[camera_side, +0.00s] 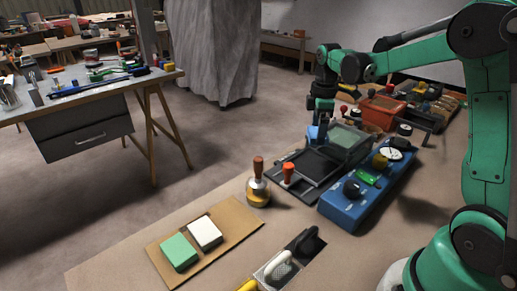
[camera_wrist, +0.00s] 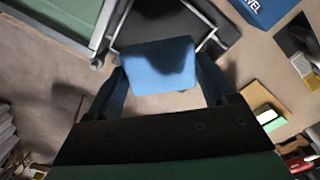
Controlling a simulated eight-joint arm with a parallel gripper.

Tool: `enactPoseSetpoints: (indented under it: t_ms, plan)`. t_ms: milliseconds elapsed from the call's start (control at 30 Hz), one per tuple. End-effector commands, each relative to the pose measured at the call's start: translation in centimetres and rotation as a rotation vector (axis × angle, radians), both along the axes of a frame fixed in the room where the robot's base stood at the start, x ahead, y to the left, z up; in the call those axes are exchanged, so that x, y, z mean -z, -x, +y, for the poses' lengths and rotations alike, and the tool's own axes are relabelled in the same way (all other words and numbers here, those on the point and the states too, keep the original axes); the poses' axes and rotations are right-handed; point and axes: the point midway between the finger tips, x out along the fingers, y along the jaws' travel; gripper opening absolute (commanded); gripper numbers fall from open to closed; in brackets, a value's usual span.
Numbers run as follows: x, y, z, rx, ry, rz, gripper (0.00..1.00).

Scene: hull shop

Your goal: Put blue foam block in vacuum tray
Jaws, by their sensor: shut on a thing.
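My gripper (camera_wrist: 162,78) is shut on the blue foam block (camera_wrist: 160,65), which sits between its two fingers in the wrist view. In the side view my gripper (camera_side: 317,132) points down at the far left edge of the vacuum tray; the block is hard to tell from the fingers there. The vacuum tray (camera_side: 305,175) is a flat dark tray with a raised greenish clear lid at its far end. In the wrist view the block overlaps the edge of the dark tray (camera_wrist: 135,28). I cannot tell how high the block is above it.
A blue control box (camera_side: 345,208) with knobs stands right of the tray. A green block (camera_side: 178,251) and a white block (camera_side: 205,232) lie on a cardboard sheet. A red bin (camera_side: 383,108) stands behind.

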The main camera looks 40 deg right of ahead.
Motion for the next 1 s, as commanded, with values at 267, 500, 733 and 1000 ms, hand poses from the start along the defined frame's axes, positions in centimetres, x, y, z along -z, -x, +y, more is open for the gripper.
enactPoseSetpoints:
  t_ms: [267, 500, 733, 1000]
  plan:
    - [2.0, 0.0, 0.0, -0.001, 0.001, -0.001, 0.31]
    - [4.8, 0.0, 0.0, -0.001, 0.001, -0.001, 0.31]
    - [6.6, 0.0, 0.0, -0.001, 0.001, -0.001, 0.31]
    - [7.1, 0.0, 0.0, -0.001, 0.000, 0.000, 0.31]
